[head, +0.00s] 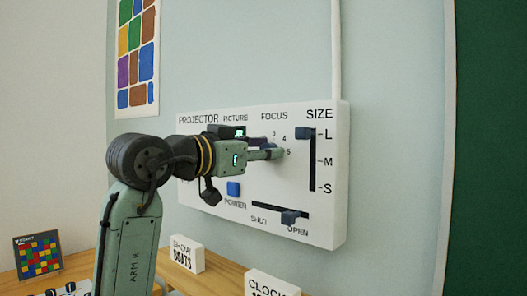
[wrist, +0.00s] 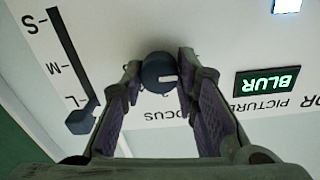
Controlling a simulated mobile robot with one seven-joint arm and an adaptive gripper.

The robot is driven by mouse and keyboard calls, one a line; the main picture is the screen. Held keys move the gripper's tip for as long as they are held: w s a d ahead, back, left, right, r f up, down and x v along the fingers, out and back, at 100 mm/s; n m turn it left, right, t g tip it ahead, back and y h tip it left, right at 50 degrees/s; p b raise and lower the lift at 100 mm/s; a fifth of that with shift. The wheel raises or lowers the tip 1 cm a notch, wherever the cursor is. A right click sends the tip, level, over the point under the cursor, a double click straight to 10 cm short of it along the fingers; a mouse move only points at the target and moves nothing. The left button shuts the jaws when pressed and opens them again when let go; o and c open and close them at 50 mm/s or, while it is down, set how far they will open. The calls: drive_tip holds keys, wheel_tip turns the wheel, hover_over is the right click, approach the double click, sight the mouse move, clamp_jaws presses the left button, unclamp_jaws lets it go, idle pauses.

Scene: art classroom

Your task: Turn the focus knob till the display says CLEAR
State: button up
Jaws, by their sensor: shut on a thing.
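The white projector panel (head: 330,215) is fixed to the wall. Its dark round focus knob (wrist: 158,70) sits between the two fingers of my gripper (wrist: 160,66), which is shut on it. The knob's short white mark points right in the wrist view, which shows the panel upside down.
A blue power button (head: 233,188) and a shut/open slider (head: 290,216), near OPEN, lie below. Signs reading SHOW BOATS (head: 187,254) and CLOCK (head: 270,284) stand on the wooden surface beneath.

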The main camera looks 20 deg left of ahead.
clamp_jaws()
drive_tip(key=shift+m, duration=0.3)
drive_tip(key=shift+d+m+p, duration=0.1)
drive_tip(key=shift+m+p, duration=0.25)
drive_tip(key=shift+m, duration=3.65)
drive_tip(key=o, duration=0.9)
unclamp_jaws()
drive_tip(key=shift+s, duration=0.1)
